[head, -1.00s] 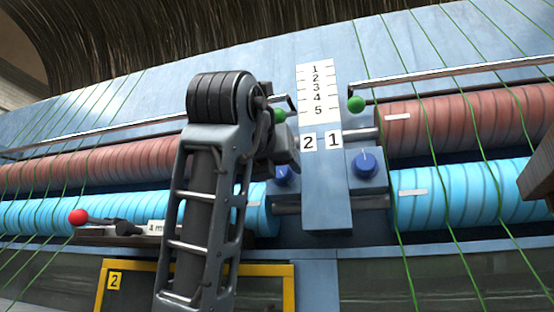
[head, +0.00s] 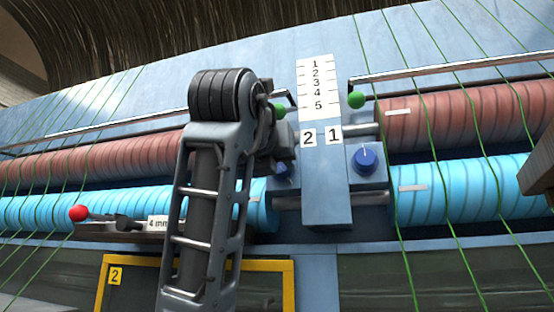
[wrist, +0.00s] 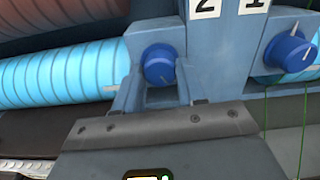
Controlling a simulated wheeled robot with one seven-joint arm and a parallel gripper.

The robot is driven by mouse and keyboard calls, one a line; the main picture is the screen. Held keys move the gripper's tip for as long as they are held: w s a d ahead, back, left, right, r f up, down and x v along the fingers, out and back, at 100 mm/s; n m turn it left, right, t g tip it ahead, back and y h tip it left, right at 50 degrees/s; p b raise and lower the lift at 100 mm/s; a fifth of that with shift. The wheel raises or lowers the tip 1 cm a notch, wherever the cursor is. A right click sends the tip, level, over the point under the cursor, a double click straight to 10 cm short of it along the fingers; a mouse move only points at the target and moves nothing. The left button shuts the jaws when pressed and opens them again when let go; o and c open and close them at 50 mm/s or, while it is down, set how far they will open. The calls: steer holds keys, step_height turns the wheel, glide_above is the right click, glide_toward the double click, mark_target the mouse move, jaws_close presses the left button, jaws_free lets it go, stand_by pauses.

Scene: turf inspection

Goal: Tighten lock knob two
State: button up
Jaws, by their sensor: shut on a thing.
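Lock knob two is a blue round knob (head: 281,169) on a blue block left of the label 2 (head: 308,137). My arm partly hides it in the head view. In the wrist view the knob (wrist: 158,66) stands out clearly between the fingers of my gripper (wrist: 157,88), which is shut on it. The second blue knob (head: 366,160) sits right of the central post, below the label 1 (head: 334,134). It also shows at the right of the wrist view (wrist: 290,50).
Blue rollers (head: 450,187) and red rollers (head: 470,115) run to both sides, with green lines across them. A red-tipped lever (head: 79,213) and a yellow frame (head: 195,262) lie lower left.

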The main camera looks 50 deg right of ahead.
steer(key=shift+n, duration=0.3)
steer(key=n+b, duration=0.1)
steer(key=n, duration=0.2)
steer(key=shift+n, duration=0.3)
steer(key=n+b, duration=0.1)
steer(key=n, duration=0.2)
steer(key=shift+n, duration=0.4)
steer(key=n, duration=1.5)
steer(key=shift+r, duration=0.2)
steer(key=n+p, duration=0.1)
steer(key=n, duration=0.5)
steer(key=shift+a+n, duration=0.1)
steer(key=shift+n, duration=0.3)
